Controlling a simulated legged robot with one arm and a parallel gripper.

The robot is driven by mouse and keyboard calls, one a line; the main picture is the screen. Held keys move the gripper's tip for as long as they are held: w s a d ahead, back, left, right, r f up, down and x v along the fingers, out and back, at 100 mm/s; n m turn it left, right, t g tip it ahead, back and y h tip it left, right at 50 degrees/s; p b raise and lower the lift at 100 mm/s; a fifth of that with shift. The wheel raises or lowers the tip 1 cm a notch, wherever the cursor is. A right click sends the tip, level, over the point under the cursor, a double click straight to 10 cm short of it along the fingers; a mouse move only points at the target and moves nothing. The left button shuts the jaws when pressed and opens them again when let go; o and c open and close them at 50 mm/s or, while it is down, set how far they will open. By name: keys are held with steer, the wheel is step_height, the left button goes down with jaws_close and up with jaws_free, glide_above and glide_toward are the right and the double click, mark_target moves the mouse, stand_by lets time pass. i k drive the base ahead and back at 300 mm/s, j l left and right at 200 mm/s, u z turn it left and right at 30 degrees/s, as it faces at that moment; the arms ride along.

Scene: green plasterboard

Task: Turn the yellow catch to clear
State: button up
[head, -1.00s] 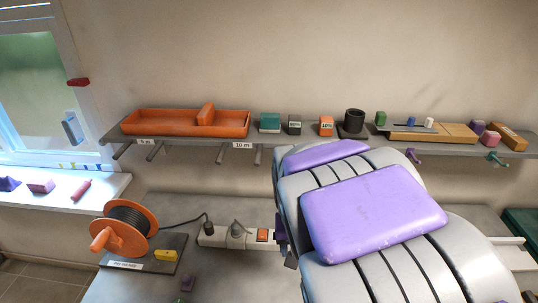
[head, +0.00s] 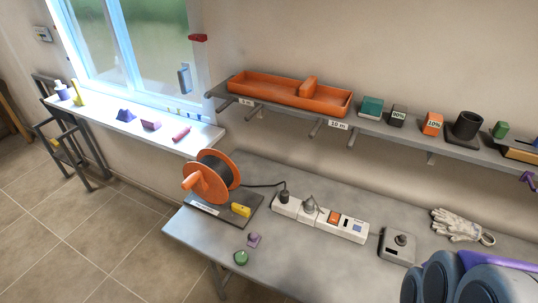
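The yellow catch (head: 240,210) is a small block on the dark base plate (head: 226,214) of the cable reel, at the reel's lower right. The orange cable reel (head: 222,163) stands upright on this plate, with black cable wound on it. Its orange crank knob (head: 192,181) points to the left. A white label (head: 202,209) lies on the plate's front edge; its text is too small to read. Only rounded parts of my own arm show at the bottom right; my gripper is not in view.
A power strip (head: 345,227) with plugs lies right of the reel, a black cable running to it. A grey box (head: 397,246) and gloves (head: 461,225) lie farther right. A green piece (head: 240,257) and a purple piece (head: 254,240) sit near the bench's front edge.

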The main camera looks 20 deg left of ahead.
mark_target(244, 211)
steer(key=j+z, duration=0.1)
steer(key=j, duration=0.75)
steer(key=j+z, duration=0.15)
steer(key=j, duration=0.65)
steer(key=k, duration=0.05)
